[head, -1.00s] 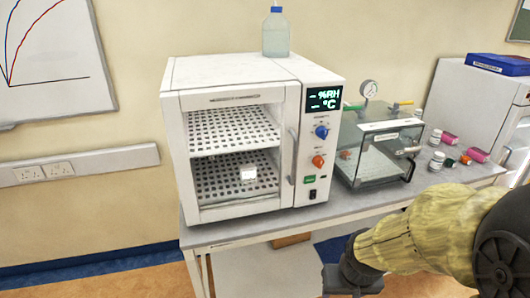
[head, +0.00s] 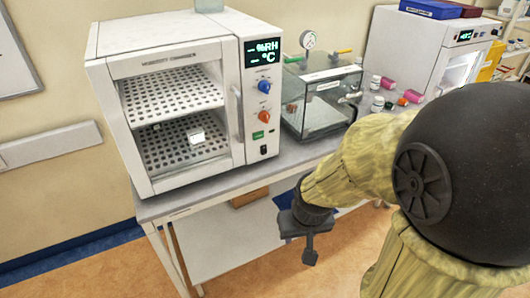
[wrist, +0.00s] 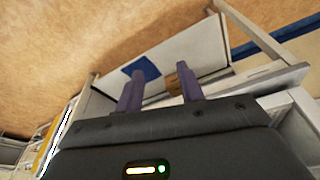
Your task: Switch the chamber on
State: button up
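The white humidity chamber (head: 110,75) stands on the bench at the left in the head view, its glass door shut. Its display (head: 262,52) is lit and shows dashes beside %RH and °C. Below it are a blue knob (head: 264,87), an orange knob (head: 264,117), a small green part (head: 257,135) and a black switch (head: 263,150); the switch's position is too small to tell. My gripper (head: 310,255) hangs in front of the bench, below and right of the switch, touching nothing. In the wrist view my gripper (wrist: 160,85) has its fingers apart with nothing between.
A clear box with a gauge (head: 325,95) stands right of the chamber. Small bottles and pink-capped vials (head: 389,84) lie beyond it. Another white device (head: 420,50) is at the back right. The bench edge (head: 215,190) runs beside my gripper; a lower shelf (head: 230,240) is beneath.

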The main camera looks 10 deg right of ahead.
jog(key=shift+w+d+f, duration=0.15)
jog(key=shift+w+f, duration=0.05)
jog(key=shift+w, duration=0.15)
jog(key=c, duration=0.3)
jog(key=w+d+f+n+t+b, duration=0.1)
jog(key=w+n+t+b, duration=0.1)
jog(key=w, duration=0.3)
jog(key=w+d+f+n+t+b, duration=0.1)
jog(key=w+f+n+t+b, duration=0.1)
jog(key=w, duration=0.3)
jog(key=w+d+f+n+t+b, duration=0.2)
jog(key=w+n, duration=0.2)
jog(key=w, duration=0.1)
jog(key=shift+w+n, duration=0.3)
grip_shut()
jog(key=w+f+n+t+y+b, duration=0.3)
jog(key=w+n+t+y+b, duration=0.2)
jog(key=w+n, duration=0.5)
jog(key=n+t+b, duration=0.2)
jog(key=n, duration=0.1)
jog(key=shift+w+f, duration=0.2)
jog(key=shift+w, duration=0.2)
